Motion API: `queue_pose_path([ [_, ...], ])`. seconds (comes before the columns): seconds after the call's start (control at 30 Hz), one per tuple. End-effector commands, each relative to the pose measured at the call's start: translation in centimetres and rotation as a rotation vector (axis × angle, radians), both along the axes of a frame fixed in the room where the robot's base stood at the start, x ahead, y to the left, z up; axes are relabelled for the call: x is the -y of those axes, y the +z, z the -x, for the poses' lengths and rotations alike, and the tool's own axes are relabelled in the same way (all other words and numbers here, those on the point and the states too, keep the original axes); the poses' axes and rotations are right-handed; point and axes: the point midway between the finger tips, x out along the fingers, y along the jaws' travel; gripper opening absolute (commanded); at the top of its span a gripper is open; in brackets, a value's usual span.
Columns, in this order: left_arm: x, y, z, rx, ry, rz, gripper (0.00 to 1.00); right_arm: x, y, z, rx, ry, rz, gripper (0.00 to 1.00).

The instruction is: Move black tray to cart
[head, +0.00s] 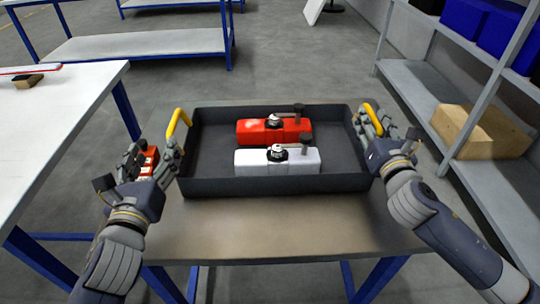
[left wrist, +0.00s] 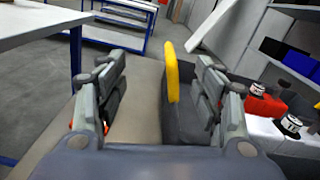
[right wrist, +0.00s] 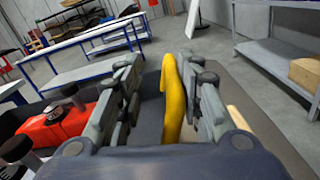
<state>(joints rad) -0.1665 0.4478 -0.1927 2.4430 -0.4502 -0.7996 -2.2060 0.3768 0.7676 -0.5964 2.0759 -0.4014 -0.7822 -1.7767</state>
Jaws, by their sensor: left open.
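The black tray (head: 280,187) lies flat on a brown-grey table and has a yellow handle at each end. It holds a red block (head: 258,133) and a white block (head: 250,160), each with a dark fitting on top. My left gripper (head: 150,152) is open at the left handle (head: 178,123). In the left wrist view, this handle (left wrist: 171,72) stands between the fingers, nearer the right one. My right gripper (head: 375,122) is at the right handle (head: 373,114). In the right wrist view, that handle (right wrist: 172,100) stands between the fingers, close to the right one, with a gap on its left.
A white-topped table (head: 50,110) stands at the left, and a blue-legged bench (head: 140,45) at the back. A grey shelf (head: 425,95) with cardboard boxes (head: 490,132) and blue bins (head: 480,25) is at the right. A small red thing (head: 150,157) shows behind my left fingers. Bare tabletop (head: 280,230) lies in front of the tray.

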Motion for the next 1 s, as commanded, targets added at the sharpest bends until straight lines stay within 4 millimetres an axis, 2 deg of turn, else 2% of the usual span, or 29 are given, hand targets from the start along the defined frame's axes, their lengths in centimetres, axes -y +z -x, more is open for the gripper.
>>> queue_pose_path([
  [0.17,0.0,0.0,0.0,0.0,0.0,0.0,0.62,0.0,0.1,0.0,0.002,0.001,0.0,0.33],
  [0.33,0.0,0.0,0.0,0.0,0.0,0.0,0.62,0.0,0.1,0.0,0.002,0.001,0.0,0.67],
  [0.77,0.0,0.0,0.0,0.0,0.0,0.0,0.62,0.0,0.0,0.5,0.0,0.0,0.001,0.67],
  [0.87,0.0,0.0,0.0,0.0,0.0,0.0,0.62,0.1,-0.1,1.6,-0.001,0.001,0.002,0.67],
  [1.0,0.0,0.0,0.0,0.0,0.0,0.0,0.62,0.3,-0.2,4.3,-0.003,0.002,0.003,0.67],
])
